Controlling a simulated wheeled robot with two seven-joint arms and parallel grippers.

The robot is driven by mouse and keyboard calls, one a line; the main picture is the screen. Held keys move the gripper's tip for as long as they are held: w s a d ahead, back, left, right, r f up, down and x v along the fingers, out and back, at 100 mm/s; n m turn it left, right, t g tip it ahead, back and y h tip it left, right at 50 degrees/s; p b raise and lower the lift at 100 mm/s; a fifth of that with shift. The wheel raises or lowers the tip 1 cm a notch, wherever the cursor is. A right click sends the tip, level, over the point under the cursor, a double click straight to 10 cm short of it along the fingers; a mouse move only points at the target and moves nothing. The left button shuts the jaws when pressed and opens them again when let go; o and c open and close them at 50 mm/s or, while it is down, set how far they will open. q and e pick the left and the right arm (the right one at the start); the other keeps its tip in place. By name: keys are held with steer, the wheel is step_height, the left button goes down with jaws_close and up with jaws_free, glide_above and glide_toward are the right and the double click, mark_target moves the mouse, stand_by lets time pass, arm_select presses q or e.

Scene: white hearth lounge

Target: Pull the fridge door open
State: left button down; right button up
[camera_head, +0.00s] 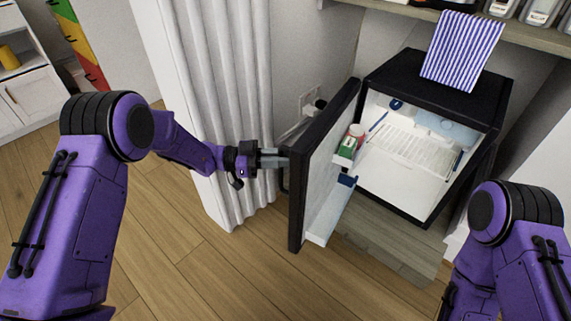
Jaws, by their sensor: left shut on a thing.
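The small black fridge (420,75) stands under a shelf at the right, and its lit white inside shows. Its door (298,200) stands wide open, swung out to the left, with its dark outer side toward my left arm. The door's inner shelves hold a green and white carton (345,150) and a container with a red lid. My left gripper (278,158) is at the outer side of the door, shut on the dark door handle (285,174), which is partly hidden. My right arm shows at the lower right; its gripper is out of the frame.
A striped cloth (462,48) hangs over the fridge top from the wooden shelf (530,36). A white curtain (222,100) hangs behind my left gripper. A wall socket (310,98) is behind the door. The wooden floor (190,265) in front is clear.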

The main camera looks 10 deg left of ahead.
arm_select(q)
steer(key=shift+w+a+r, duration=0.25)
steer(key=shift+w, duration=0.1)
steer(key=c, duration=1.2)
jaws_free()
steer(key=shift+c, duration=0.2)
steer(key=p+v, duration=0.1)
steer(key=v, duration=0.9)
steer(key=shift+a+p, duration=0.15)
steer(key=shift+p, duration=0.2)
steer(key=shift+f, duration=0.2)
